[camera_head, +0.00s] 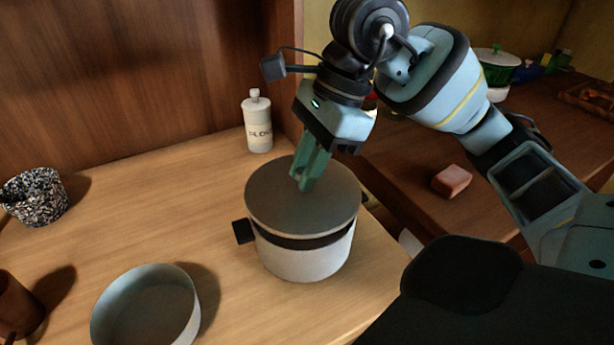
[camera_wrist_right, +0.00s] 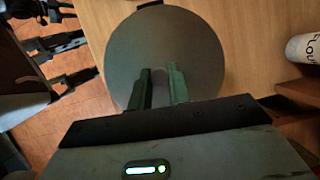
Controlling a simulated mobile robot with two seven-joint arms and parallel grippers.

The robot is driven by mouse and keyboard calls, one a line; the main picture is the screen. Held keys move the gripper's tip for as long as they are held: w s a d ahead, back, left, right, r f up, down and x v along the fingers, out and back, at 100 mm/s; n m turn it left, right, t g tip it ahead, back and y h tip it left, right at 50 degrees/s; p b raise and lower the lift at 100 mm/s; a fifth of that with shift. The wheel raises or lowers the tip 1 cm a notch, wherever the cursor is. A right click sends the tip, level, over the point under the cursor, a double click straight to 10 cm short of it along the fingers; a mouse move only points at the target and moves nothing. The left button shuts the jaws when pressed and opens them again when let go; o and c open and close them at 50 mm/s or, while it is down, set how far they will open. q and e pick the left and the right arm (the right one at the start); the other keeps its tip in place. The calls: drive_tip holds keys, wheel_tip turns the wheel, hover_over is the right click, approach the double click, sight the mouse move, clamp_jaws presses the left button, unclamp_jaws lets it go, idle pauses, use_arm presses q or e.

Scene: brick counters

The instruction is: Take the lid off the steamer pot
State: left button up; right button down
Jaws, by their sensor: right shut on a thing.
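The steamer pot (camera_head: 300,262) stands on the light wooden counter, white with a dark band and a dark side handle. Its flat grey lid (camera_head: 272,203) sits on top and looks level. My right gripper (camera_head: 305,185) reaches down from above to the middle of the lid. It is shut on the lid's knob, which the fingers hide. In the right wrist view, the fingers (camera_wrist_right: 160,88) are close together over the round lid (camera_wrist_right: 165,45).
A white bottle (camera_head: 257,122) stands behind the pot. A round, open bowl (camera_head: 147,305) is at front left, and a speckled cup (camera_head: 35,196) at far left. A reddish block (camera_head: 451,181) lies on the darker counter at right.

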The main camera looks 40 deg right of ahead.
drive_tip(key=s+a+r, duration=0.2)
drive_tip(key=s+a, duration=0.8)
drive_tip(key=a, duration=0.2)
drive_tip(key=shift+s, duration=0.25)
drive_tip(key=shift+w+a, duration=0.1)
